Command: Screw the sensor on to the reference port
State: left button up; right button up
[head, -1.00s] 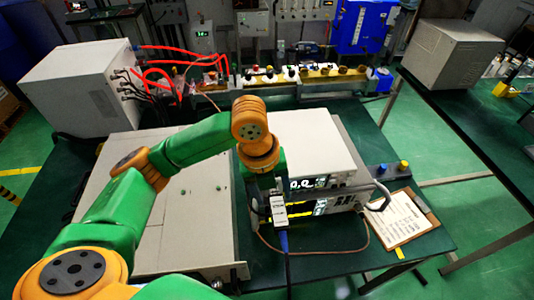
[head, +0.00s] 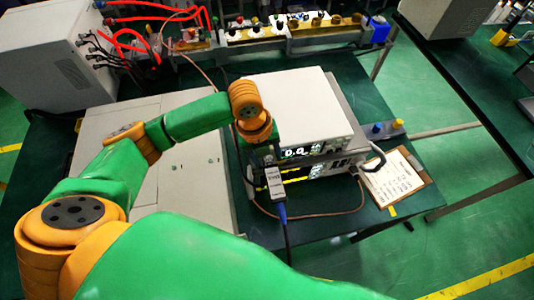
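The sensor (head: 275,186) is a small grey-white block with a blue cable end at its lower tip, in front of the stacked instruments. My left gripper (head: 270,160) is at the sensor's upper end and appears shut on it, though its fingers are small and dark. The meter (head: 297,152) with a lit display is just behind and to the right of the gripper. The reference port cannot be made out; the gripper and sensor cover part of the front panels. Whether the sensor touches a port cannot be told. My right gripper is not in view.
A white-topped instrument (head: 299,104) stands beside a wide, flat grey unit (head: 185,165). A brown cable (head: 325,213) loops in front. A grey box with red cables (head: 45,60) is at back left.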

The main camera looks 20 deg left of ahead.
aim_at(268, 159)
pick_arm(q)
jog(key=shift+s+d+r, duration=0.1)
jog(key=shift+d, duration=0.05)
grip_shut()
jog(key=shift+d+g+y, duration=0.1)
jog(key=shift+g+y, duration=0.3)
jog(key=shift+y, duration=0.2)
dwell(0.4)
dwell(1.0)
jog(key=shift+o, duration=1.3)
grip_release()
jog(key=shift+r, duration=0.1)
notch_tip(268, 159, up, 7)
jog(key=shift+b, duration=0.7)
